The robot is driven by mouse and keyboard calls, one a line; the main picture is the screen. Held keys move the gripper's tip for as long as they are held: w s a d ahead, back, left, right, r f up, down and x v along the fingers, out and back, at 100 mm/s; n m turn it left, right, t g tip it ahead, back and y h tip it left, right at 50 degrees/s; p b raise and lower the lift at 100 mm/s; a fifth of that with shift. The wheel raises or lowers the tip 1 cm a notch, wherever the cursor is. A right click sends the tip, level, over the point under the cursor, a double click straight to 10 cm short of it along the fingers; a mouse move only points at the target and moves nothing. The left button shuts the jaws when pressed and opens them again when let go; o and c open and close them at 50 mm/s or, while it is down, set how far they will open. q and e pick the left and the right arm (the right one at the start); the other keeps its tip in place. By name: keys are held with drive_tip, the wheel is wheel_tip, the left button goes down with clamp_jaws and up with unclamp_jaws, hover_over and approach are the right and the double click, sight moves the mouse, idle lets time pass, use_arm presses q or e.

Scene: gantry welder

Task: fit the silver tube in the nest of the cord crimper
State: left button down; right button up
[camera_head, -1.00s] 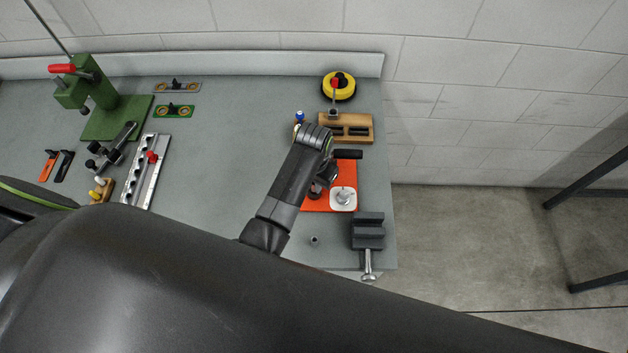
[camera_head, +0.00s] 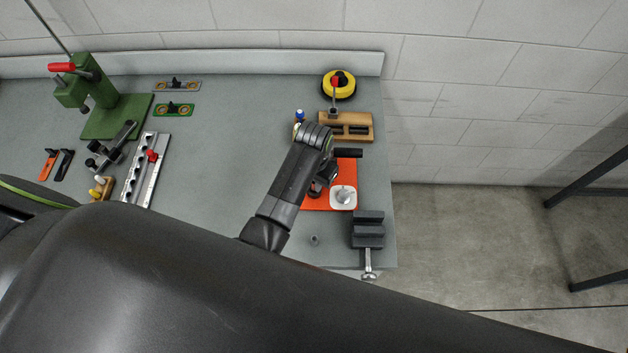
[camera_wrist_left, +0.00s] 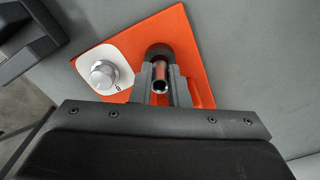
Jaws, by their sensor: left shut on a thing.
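The silver tube (camera_wrist_left: 160,84) is between the two fingers of my left gripper (camera_wrist_left: 160,88), which is shut on it; its open end faces the wrist camera. The gripper (camera_head: 322,186) is over an orange base plate (camera_head: 344,167), which also shows in the wrist view (camera_wrist_left: 178,30). A dark rounded part (camera_wrist_left: 158,50) stands on this plate just beyond the fingertips. I cannot tell whether it is the crimper's nest, or whether the tube touches it. A silver dial on a white plate (camera_wrist_left: 104,76) is beside the gripper. My right gripper is not in view.
A dark vise (camera_head: 367,230) stands at the table's right front corner. A small grey ring-like piece (camera_head: 314,239) is left of it. A wooden block (camera_head: 360,118) and a yellow-black round tool (camera_head: 350,92) are behind. A green press (camera_head: 110,112) stands far left. The middle table is clear.

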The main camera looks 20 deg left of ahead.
use_arm(q)
drive_tip(key=shift+f, duration=0.25)
idle(0.3)
drive_tip(key=shift+r, duration=0.25)
idle(0.5)
drive_tip(key=shift+f, duration=0.25)
drive_tip(key=shift+r, duration=0.25)
idle(0.4)
drive_tip(key=c, duration=1.3)
unclamp_jaws()
